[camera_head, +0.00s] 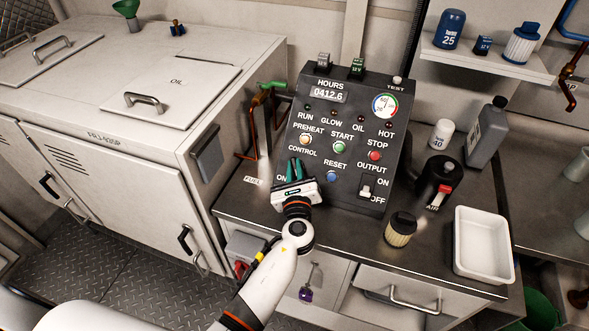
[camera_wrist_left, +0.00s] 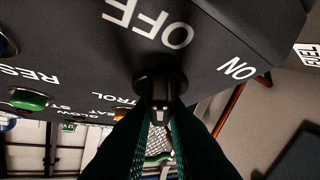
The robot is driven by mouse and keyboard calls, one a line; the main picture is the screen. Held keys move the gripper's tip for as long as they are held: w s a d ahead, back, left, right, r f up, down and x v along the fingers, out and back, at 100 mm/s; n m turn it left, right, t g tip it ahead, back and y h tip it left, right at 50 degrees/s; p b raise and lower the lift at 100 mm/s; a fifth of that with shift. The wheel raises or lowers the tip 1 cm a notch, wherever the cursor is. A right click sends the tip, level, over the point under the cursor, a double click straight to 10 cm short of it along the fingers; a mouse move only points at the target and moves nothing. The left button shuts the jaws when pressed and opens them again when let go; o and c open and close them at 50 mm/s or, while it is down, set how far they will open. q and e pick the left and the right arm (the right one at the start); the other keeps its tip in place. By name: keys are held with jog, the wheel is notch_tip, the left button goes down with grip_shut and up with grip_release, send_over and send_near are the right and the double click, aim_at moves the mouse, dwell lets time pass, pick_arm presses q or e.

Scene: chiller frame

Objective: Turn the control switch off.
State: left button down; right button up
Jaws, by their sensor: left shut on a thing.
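The dark control panel (camera_head: 312,118) stands on the bench with CONTROL lettered at its left, above my left gripper (camera_head: 294,168). In the left wrist view the control switch (camera_wrist_left: 160,88) is a round black knob between ON and OFF lettering, seen upside down. My left gripper's green-lined fingers (camera_wrist_left: 160,118) are shut on this knob from both sides. In the head view the gripper hides the knob and its OFF label; only ON shows to its left. I cannot tell which label the knob points to. My right gripper is in neither view.
The RESET button (camera_head: 332,176) and the white OUTPUT toggle (camera_head: 366,190) sit right of my left gripper. A black-topped filter (camera_head: 400,229), a black and red canister (camera_head: 437,181) and a white tray (camera_head: 458,258) stand on the bench. A grey cabinet (camera_head: 150,125) is at left.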

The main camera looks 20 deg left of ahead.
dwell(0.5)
pick_arm(q)
jog(key=c, duration=1.4)
grip_release()
jog(key=shift+c, duration=0.2)
jog(key=b+v, duration=0.2)
jog(key=v, duration=0.8)
jog(key=shift+s+d, duration=0.2)
jog(key=shift+s, duration=0.05)
jog(key=shift+s+d+r, duration=0.1)
jog(key=shift+s+d, duration=0.15)
jog(key=shift+s, duration=0.45)
jog(key=shift+a+n, duration=0.1)
jog(key=shift+n, duration=0.2)
